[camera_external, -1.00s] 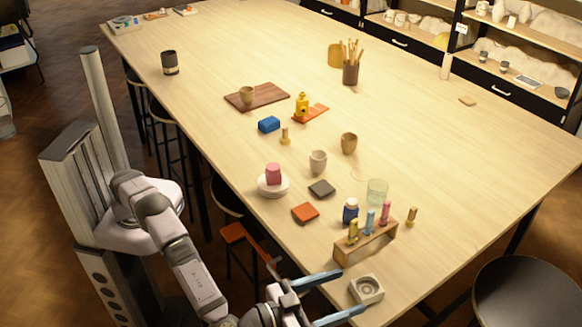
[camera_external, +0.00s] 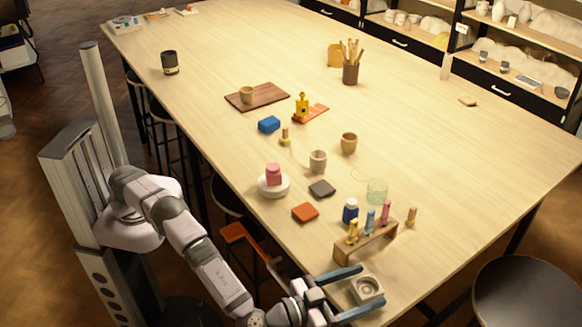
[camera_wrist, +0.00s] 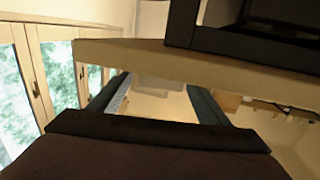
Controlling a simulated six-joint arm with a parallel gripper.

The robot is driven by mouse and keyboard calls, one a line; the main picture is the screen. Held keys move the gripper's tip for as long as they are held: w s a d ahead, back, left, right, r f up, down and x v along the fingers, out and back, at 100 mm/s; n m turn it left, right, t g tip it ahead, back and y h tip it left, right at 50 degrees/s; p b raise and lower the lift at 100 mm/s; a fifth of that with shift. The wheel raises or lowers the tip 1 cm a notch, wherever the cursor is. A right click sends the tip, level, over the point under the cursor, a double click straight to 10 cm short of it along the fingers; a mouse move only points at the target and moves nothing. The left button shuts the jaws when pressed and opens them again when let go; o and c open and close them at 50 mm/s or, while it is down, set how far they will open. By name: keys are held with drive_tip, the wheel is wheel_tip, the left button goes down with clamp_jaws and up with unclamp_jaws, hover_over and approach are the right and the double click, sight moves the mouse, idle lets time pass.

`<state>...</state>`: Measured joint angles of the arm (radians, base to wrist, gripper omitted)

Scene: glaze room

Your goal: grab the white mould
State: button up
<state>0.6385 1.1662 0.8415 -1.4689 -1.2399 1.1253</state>
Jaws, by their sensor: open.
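The white mould (camera_external: 367,290) is a small pale square block with a round hollow, at the near edge of the table. My gripper (camera_external: 371,286) is open, with one blue finger on the far side of the mould and the other on its near side. The mould shows between the two fingers; I cannot tell whether either touches it. In the wrist view the dark fingers of my gripper (camera_wrist: 160,90) stand apart, with pale shapes between them that I cannot make out clearly.
A wooden rack (camera_external: 365,242) with several coloured bottles stands just behind the mould. An orange tile (camera_external: 305,212), a dark tile (camera_external: 322,189) and a glass (camera_external: 377,191) lie farther back. A round dark stool (camera_external: 527,305) stands to the right, off the table.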

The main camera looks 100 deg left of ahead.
sight(366, 290)
drive_tip(key=shift+x, duration=0.9)
drive_tip(key=c, duration=1.2)
drive_tip(key=shift+r, duration=0.1)
wheel_tip(366, 290, up, 10)
drive_tip(key=shift+f, duration=0.1)
